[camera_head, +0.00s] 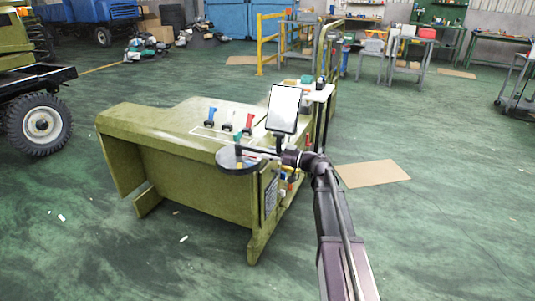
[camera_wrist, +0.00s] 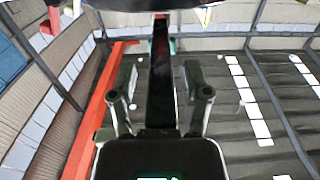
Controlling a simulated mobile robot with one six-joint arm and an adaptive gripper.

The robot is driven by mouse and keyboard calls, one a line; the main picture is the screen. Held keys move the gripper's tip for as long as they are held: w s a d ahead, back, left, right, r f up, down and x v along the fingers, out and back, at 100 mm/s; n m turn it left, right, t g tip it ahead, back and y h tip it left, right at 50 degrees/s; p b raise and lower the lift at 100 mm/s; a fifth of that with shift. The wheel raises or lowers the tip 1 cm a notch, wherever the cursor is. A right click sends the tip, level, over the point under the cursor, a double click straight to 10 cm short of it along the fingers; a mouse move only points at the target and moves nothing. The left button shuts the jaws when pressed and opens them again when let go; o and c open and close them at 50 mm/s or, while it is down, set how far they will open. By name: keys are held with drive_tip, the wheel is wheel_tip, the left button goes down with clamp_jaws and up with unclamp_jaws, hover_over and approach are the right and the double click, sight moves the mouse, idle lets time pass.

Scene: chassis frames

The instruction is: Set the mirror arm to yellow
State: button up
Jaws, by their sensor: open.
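An olive-green chassis console (camera_head: 195,180) stands in the middle of the head view. An upright rectangular mirror or panel (camera_head: 284,108) rises on a dark stalk at its right end. A grey round disc (camera_head: 240,160) sits at the console's near edge, with a thin dark rod running right from above it. I cannot tell which part is the mirror arm. Small yellow, red and blue parts sit low on the right side. My gripper (camera_head: 291,157) is beside that end. In the wrist view my gripper (camera_wrist: 160,92) has its fingers apart, with a black bar (camera_wrist: 161,75) between them; contact is unclear.
Several coloured levers (camera_head: 229,119) stand on the console top. A cardboard sheet (camera_head: 372,173) lies on the floor to the right. A vehicle wheel (camera_head: 43,123) is at the left. Workbenches and a yellow rail (camera_head: 260,45) are behind. Much green floor is clear.

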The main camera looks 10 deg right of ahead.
clamp_jaws()
drive_tip(key=shift+a, duration=0.3)
drive_tip(key=shift+d, duration=0.15)
